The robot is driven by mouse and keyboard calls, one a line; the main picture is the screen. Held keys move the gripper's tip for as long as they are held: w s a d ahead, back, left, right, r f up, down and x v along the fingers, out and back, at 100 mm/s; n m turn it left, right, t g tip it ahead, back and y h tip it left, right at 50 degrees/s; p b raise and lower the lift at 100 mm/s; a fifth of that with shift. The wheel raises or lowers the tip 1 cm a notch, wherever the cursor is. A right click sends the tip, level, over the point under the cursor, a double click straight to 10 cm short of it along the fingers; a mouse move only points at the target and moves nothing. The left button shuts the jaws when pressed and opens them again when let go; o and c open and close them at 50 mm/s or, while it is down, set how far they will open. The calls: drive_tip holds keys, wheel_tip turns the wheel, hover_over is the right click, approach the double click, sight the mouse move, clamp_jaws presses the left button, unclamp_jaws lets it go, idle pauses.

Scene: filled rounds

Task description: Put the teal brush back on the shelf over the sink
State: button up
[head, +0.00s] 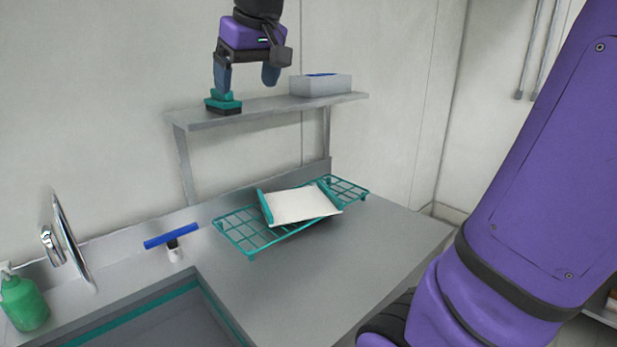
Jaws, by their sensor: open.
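The teal brush (224,101), with a dark underside, sits on the left part of the grey shelf (268,110) at the back wall. My gripper (246,86) hangs above the shelf with its fingers pointing down and spread apart. Its left finger is just above or beside the brush; I cannot tell whether they touch. Its right finger is clear of the brush, and nothing is held between the fingers. The sink (150,318) is at the lower left, partly cut off by the picture's edge.
A grey box (320,85) with something blue in it stands on the shelf's right part. Below is a teal wire rack (240,232) bearing a white tray-like item (300,205). A blue squeegee (171,237), a tap (70,240) and a green bottle (24,303) stand leftward. The counter's right front is clear.

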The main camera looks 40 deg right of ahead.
drive_tip(key=s+a+f, duration=0.1)
drive_tip(key=s+f, duration=0.5)
drive_tip(key=s, duration=0.3)
drive_tip(key=s+a+f, duration=0.1)
drive_tip(key=s+f, duration=0.5)
drive_tip(key=s, duration=0.3)
drive_tip(key=shift+f, duration=0.25)
